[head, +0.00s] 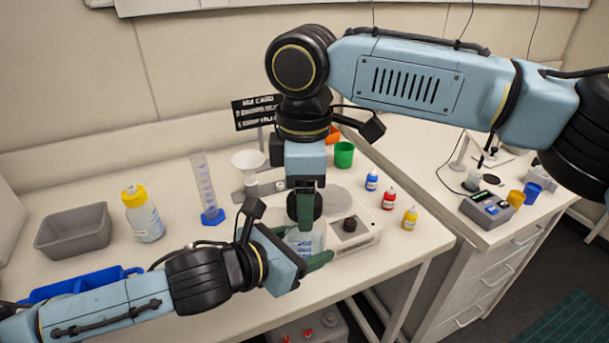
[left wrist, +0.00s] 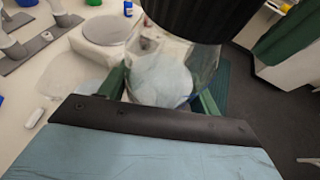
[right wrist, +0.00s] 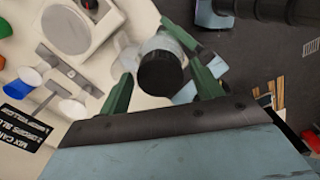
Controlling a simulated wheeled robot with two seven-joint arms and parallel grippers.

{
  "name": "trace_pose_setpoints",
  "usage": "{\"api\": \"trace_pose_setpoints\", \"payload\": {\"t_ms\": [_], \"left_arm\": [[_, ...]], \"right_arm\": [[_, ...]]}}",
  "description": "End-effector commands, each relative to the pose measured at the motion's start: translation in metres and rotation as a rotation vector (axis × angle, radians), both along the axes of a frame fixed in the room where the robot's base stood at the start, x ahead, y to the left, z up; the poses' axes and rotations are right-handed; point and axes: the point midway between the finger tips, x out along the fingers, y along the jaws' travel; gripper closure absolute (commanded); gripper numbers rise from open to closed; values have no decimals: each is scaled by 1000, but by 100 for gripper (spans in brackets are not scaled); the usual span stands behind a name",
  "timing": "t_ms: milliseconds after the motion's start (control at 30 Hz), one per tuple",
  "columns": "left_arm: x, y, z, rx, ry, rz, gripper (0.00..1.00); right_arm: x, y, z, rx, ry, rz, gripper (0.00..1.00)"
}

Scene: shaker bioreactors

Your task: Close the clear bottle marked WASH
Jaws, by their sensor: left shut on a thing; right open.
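A clear bottle (head: 304,240) with pale contents is held by my left gripper (head: 307,258), shut around its body near the table's front edge. In the left wrist view the clear bottle (left wrist: 165,75) sits between the green fingers, with a wide black cap (left wrist: 200,14) at its mouth. In the right wrist view the black cap (right wrist: 160,71) lies between the spread fingers of my right gripper (right wrist: 160,80). My right gripper comes down from above in the head view (head: 305,212), open at the cap. Whether the cap is tight cannot be told. No WASH marking is legible.
A yellow-capped bottle (head: 143,214), grey tray (head: 73,231), blue rack (head: 85,283) and graduated cylinder (head: 206,190) are left. Small blue, red and yellow bottles (head: 388,198) stand right.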

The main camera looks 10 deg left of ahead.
Motion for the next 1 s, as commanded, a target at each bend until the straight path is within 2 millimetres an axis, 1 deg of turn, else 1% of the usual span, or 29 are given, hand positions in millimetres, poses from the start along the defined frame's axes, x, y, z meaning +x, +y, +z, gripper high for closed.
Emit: {"api": "trace_pose_setpoints", "payload": {"t_ms": [300, 633, 667, 833, 867, 1000], "left_arm": [[0, 0, 2, -2, -4, 0, 100], [0, 0, 2, -2, -3, -1, 100], [0, 0, 2, -2, -3, -1, 100], [0, 0, 2, -2, -3, -1, 100], [0, 0, 1, -2, -3, -1, 100], [0, 0, 1, -2, -3, -1, 100]], "right_arm": [[0, 0, -2, 1, 0, -1, 35], [0, 0, -2, 1, 0, -1, 78], [0, 0, -2, 1, 0, -1, 80], [0, 0, -2, 0, 0, -3, 80], [0, 0, -2, 0, -1, -3, 50], [0, 0, -2, 1, 0, -3, 32]]}}
